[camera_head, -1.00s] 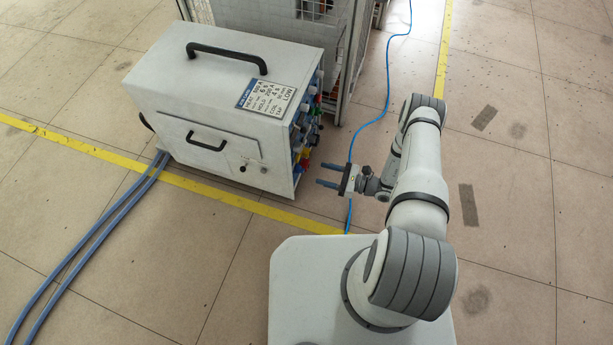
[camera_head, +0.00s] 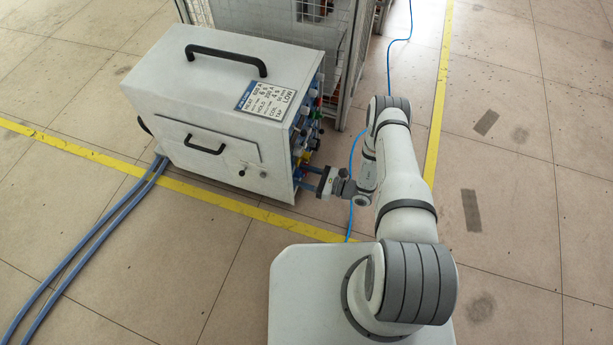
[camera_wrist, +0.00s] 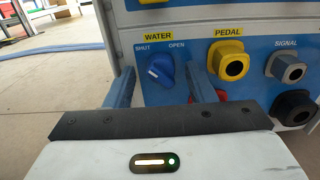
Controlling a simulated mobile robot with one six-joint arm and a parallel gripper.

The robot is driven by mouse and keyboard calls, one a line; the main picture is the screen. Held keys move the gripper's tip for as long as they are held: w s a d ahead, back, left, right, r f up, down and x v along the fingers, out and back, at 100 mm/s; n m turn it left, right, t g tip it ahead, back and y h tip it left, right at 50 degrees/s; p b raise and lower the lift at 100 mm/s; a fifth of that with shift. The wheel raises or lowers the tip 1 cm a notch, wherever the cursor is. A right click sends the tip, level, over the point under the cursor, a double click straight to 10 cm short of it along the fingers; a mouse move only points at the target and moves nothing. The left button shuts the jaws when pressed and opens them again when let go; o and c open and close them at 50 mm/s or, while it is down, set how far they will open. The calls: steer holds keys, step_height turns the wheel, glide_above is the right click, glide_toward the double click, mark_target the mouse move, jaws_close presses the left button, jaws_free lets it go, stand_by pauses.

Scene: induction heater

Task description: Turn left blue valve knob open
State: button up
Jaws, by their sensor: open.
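The blue valve knob (camera_wrist: 161,70) sits on the blue panel under the yellow WATER label, between the words SHUT and OPEN. Its white mark points to the upper left, toward SHUT. My gripper (camera_wrist: 162,85) is open, with one blue finger on each side of the knob in the wrist view. I cannot tell whether either finger touches it. In the head view my gripper (camera_head: 312,180) is at the lower part of the heater's connector side, and the knob is not clearly visible there. The heater (camera_head: 205,110) is a white box with black handles.
Right of the knob are a yellow PEDAL socket (camera_wrist: 230,62), a grey SIGNAL socket (camera_wrist: 288,68) and a black socket (camera_wrist: 294,107). A red part shows behind the right finger. A blue cable (camera_head: 358,165) runs on the floor under my arm. A mesh fence (camera_head: 345,60) stands behind.

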steer(key=shift+c, duration=0.2)
steer(key=c, duration=0.9)
steer(key=shift+d, duration=0.2)
steer(key=shift+c, duration=0.2)
steer(key=shift+a, duration=0.2)
steer(key=shift+s+a+m+b, duration=0.1)
steer(key=shift+m+b, duration=1.6)
steer(key=shift+m, duration=2.8)
steer(key=shift+s+m+b, duration=0.1)
steer(key=shift+m+b, duration=1.6)
steer(key=shift+m, duration=2.8)
